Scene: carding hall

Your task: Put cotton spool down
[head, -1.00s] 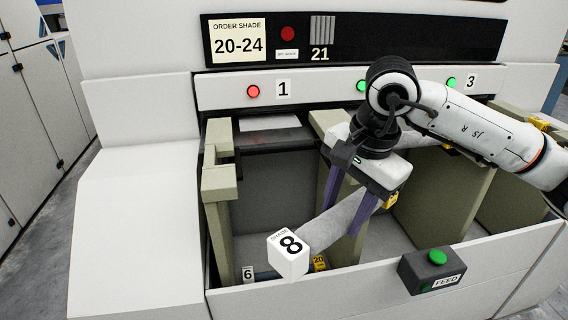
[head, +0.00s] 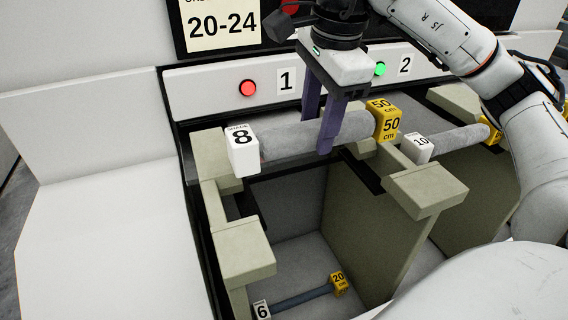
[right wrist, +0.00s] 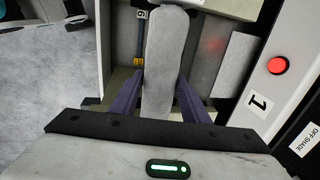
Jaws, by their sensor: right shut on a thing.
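The grey cotton spool (head: 288,139) has a white end block marked 8 (head: 242,152) at left and a yellow end block marked 50 cm (head: 386,122) at right. My right gripper (head: 319,132) is shut around its middle from above. The spool lies across the top of the bay under sign 1, its ends near the beige posts. I cannot tell whether it touches them. The right wrist view shows the spool (right wrist: 164,60) between the purple fingers (right wrist: 160,105). My left gripper is not in view.
A thin spool marked 6 (head: 303,298) lies on the bay floor. A spool marked 10 (head: 457,141) lies across the neighbouring bay. Beige posts (head: 243,248) and a divider (head: 365,215) frame the bay. A red lamp (head: 248,88) shows by sign 1, a green lamp (head: 380,69) by sign 2.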

